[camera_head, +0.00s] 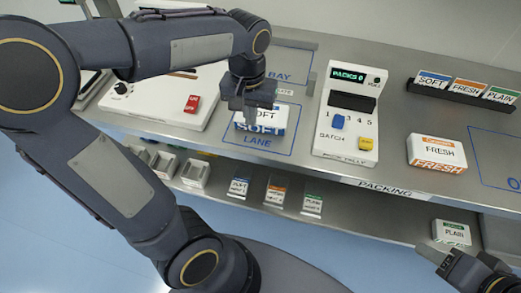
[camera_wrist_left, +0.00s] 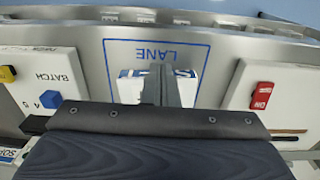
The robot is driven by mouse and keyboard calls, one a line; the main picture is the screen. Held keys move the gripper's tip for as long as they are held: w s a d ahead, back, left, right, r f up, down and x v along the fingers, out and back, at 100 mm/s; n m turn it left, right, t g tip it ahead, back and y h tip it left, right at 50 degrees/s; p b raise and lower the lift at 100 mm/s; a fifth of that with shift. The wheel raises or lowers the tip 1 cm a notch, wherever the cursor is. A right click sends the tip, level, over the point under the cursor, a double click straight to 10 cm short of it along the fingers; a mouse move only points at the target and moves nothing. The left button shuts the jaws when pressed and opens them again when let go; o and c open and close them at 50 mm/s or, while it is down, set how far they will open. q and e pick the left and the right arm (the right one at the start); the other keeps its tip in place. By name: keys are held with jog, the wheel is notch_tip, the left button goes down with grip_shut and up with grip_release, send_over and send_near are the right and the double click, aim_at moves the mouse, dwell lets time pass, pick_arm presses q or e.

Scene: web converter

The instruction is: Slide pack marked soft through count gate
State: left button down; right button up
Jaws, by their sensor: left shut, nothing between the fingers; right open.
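The pack marked SOFT (camera_head: 262,120), white with a blue band, lies in the outlined lane on the steel counter. It also shows in the left wrist view (camera_wrist_left: 186,88), partly hidden behind my fingers. My left gripper (camera_head: 250,118) is shut and empty, its fingertips at or just above the pack; I cannot tell whether they touch it. The fingers also show in the left wrist view (camera_wrist_left: 160,80). The word GATE is partly visible behind my left gripper; the gate itself is mostly hidden. My right gripper (camera_head: 443,262) is open and empty at the lower right, near the PLAIN pack (camera_head: 452,233).
The pack counter (camera_head: 347,110) reads PACKS 0 and stands right of the lane. A white machine with a red ON switch (camera_head: 192,104) stands left. A FRESH pack (camera_head: 436,154) sits right. A label rack (camera_head: 462,90) stands behind it. Small samples (camera_head: 275,191) lie on the lower shelf.

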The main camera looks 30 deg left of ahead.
aim_at(256, 137)
pick_arm(q)
notch_tip(256, 137, down, 10)
jog(key=shift+r, duration=0.15)
jog(key=w, duration=0.3)
jog(key=shift+a+f+p, duration=0.25)
jog(key=shift+a+p, duration=0.1)
jog(key=shift+a, duration=0.05)
jog(key=shift+w+a, duration=0.1)
jog(key=shift+w, duration=0.45)
